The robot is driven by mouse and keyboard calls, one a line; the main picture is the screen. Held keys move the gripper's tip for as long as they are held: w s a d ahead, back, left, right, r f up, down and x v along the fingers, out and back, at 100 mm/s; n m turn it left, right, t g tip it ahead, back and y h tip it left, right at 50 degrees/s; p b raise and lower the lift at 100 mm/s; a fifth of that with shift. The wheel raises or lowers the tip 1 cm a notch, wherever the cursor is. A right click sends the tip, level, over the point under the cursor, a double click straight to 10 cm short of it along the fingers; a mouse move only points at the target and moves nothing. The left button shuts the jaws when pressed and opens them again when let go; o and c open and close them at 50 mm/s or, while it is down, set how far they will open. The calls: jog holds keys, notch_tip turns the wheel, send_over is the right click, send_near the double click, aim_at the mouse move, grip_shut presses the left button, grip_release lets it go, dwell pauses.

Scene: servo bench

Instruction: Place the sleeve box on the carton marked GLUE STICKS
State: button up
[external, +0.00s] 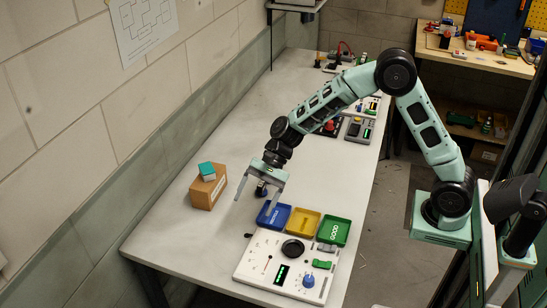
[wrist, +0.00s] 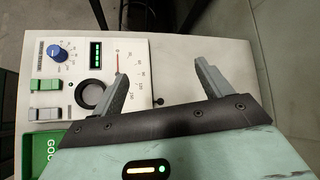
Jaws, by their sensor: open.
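A brown carton (external: 203,196) stands on the bench near the wall, left of my gripper; any lettering on it is too small to read. A small teal box with a pale side (external: 207,170), which looks like the sleeve box, rests on top of the carton. My gripper (external: 256,203) is open and empty above the bench, to the right of the carton and apart from it. In the wrist view my gripper's fingers (wrist: 160,72) are spread with nothing between them. The carton and the teal box are not in the wrist view.
A white control panel (external: 255,262) with a blue knob lies at the near end; it also shows in the wrist view (wrist: 75,65). Blue (external: 273,215), yellow (external: 304,223) and green (external: 335,232) trays sit behind it. Several devices stand farther back. The bench behind the carton is clear.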

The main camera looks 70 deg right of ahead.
jog(key=s+a+n+g+h, duration=0.1)
jog(key=s+a+n+g, duration=0.2)
jog(key=s, duration=0.5)
jog(key=s+a+n+h, duration=0.25)
jog(key=s+n, duration=0.35)
jog(key=s, duration=0.3)
jog(key=s+d+f+n+h, duration=0.1)
jog(key=s+d+n+h, duration=0.1)
jog(key=s+n, duration=0.5)
jog(key=s+d+n+h, duration=0.3)
jog(key=s+n, duration=0.4)
jog(key=s, duration=0.5)
jog(key=shift+f+t, duration=0.3)
jog(key=shift+f, duration=0.1)
